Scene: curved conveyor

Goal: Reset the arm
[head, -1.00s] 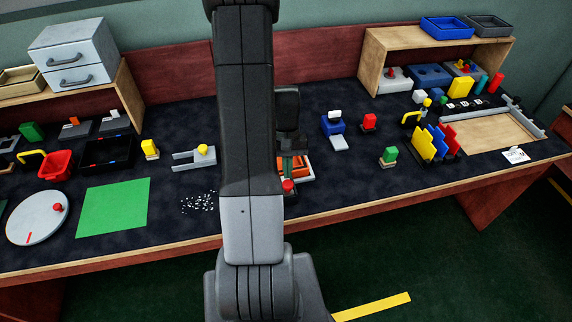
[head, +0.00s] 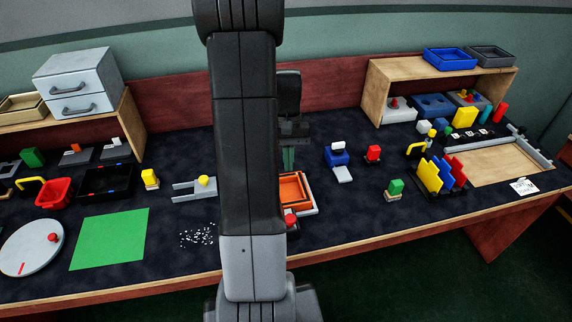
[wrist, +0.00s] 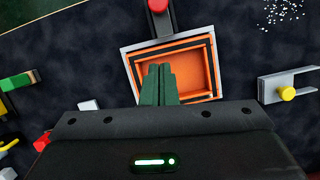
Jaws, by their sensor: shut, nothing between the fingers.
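My gripper (head: 289,158) is at the middle of the table in the head view, partly behind my own arm. In the wrist view its two green fingers (wrist: 158,84) are together with nothing between them. They point over an orange tray (wrist: 206,58) in a pale square frame and hide part of it. The orange tray (head: 293,189) also shows in the head view, just right of my arm and nearer than the fingers. I cannot tell the exact height of the fingertips above the table.
A red knob (head: 291,219) is at the tray's near side. A grey fork-shaped holder with a yellow knob (head: 203,181) stands to the left, a blue block (head: 337,157) to the right. A green mat (head: 110,238) lies at left.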

